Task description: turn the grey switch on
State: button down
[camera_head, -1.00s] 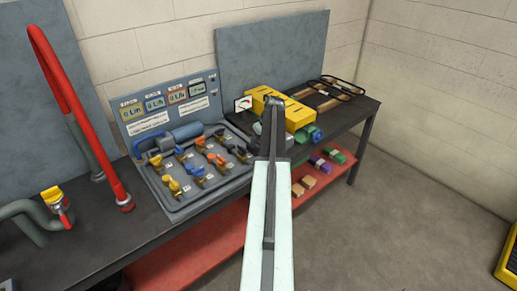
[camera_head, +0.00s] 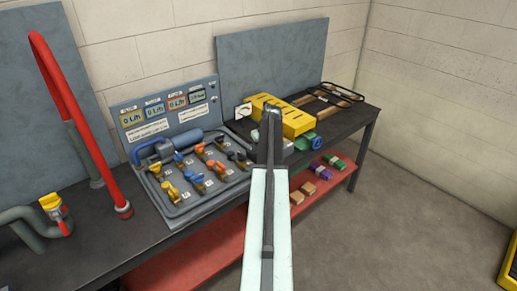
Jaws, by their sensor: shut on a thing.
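My gripper (camera_head: 271,114) is at the far end of my pale arm, over the bench just in front of a yellow slotted box (camera_head: 297,118). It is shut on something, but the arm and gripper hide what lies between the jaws.
The dark bench (camera_head: 195,228) holds a grey valve panel (camera_head: 208,203) with colored handles and gauges. A white meter (camera_head: 243,111) stands left of the yellow box. A red bent pipe (camera_head: 92,150) rises at left. Small blocks (camera_head: 309,188) lie on the red lower shelf.

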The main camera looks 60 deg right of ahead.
jog(key=m, duration=0.2)
jog(key=m+g+h, duration=0.1)
jog(key=m, duration=0.1)
jog(key=shift+w+a, duration=0.2)
jog(key=m+g+h, duration=0.1)
jog(key=m, duration=0.3)
jog(key=shift+w+m, duration=0.15)
jog(key=shift+m, duration=0.25)
jog(key=m+g, duration=0.1)
jog(key=m, duration=0.2)
jog(key=shift+w+m+g, duration=0.1)
jog(key=shift+m+g, duration=0.2)
jog(key=shift+g, duration=0.1)
jog(key=shift+w+m+g, duration=0.1)
jog(key=shift+m+g, duration=0.6)
jog(key=shift+m, duration=1.2)
jog(key=c, duration=1)
grip_release()
